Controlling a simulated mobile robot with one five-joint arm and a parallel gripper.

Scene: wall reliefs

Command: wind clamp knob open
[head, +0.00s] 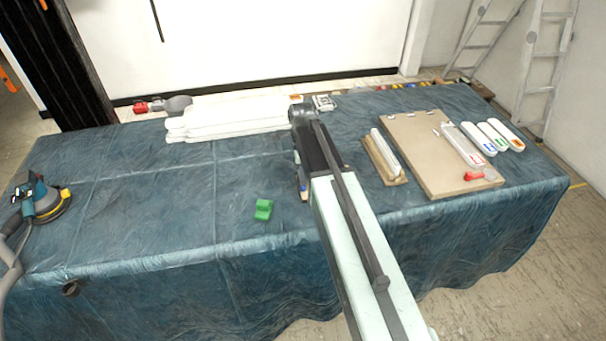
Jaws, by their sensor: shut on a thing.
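My arm reaches in from the bottom right over the table, and my gripper (303,116) is at its dark far end, close to the right end of the stacked white slabs (225,117). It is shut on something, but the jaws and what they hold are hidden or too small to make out. I cannot pick out a clamp knob with certainty. A small red piece (474,176) sits at the front right corner of a tan board (425,165), well apart from my gripper. A red-handled grey tool (165,105) lies at the back left.
A green block (263,209) lies left of my arm on the blue-covered table (170,215). A sander (42,200) stands at the left edge. Several white labelled pieces (492,137) lie at the right. The front left middle is mostly clear.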

